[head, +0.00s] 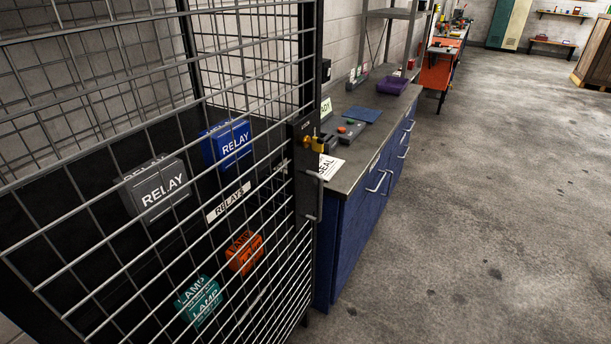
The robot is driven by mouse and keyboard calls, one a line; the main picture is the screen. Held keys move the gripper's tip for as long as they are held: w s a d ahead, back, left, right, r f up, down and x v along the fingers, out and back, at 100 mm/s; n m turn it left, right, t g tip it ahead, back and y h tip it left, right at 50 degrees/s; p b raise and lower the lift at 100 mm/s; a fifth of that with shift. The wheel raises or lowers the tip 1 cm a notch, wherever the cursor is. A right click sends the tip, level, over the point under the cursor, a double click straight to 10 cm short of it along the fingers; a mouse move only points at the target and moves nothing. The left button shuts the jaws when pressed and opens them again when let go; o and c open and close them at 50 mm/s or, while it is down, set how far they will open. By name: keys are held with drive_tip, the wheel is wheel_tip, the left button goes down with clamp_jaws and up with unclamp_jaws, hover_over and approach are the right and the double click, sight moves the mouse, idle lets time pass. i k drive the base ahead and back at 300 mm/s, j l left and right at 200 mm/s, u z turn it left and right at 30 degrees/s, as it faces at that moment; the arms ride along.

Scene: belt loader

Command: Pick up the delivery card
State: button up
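I cannot make out any card that reads as the delivery card. A white card (330,168) with dark print ending in "EAL" lies at the near edge of the blue bench's top, partly behind the cage's door post. A pale green card (326,108) with letters ending in "ADY" stands farther back on the bench, partly hidden by the post. My gripper is not in view.
A wire cage (112,262) with a padlock (317,144) fills the left; inside are grey (155,188) and blue (227,143) relay boxes, and orange (244,252) and teal (199,299) lamp boxes. The blue bench (352,225) stands right of it. Concrete floor at right is clear.

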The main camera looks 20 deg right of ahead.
sight(328, 165)
drive_tip(key=i+l, duration=0.2)
drive_tip(key=l, duration=0.15)
drive_tip(key=i+l, duration=0.15)
drive_tip(key=l, duration=0.2)
drive_tip(key=i+l+u, duration=0.25)
drive_tip(key=i+l, duration=0.2)
drive_tip(key=l, duration=0.15)
drive_tip(key=i+l+u, duration=0.25)
drive_tip(key=i+l, duration=0.15)
drive_tip(key=l, duration=0.3)
drive_tip(key=i+l+u, duration=0.15)
drive_tip(key=l, duration=0.2)
drive_tip(key=i+l+u, duration=0.15)
drive_tip(key=l, duration=0.2)
drive_tip(key=i+l+u, duration=0.1)
drive_tip(key=l, duration=0.3)
drive_tip(key=i, duration=0.05)
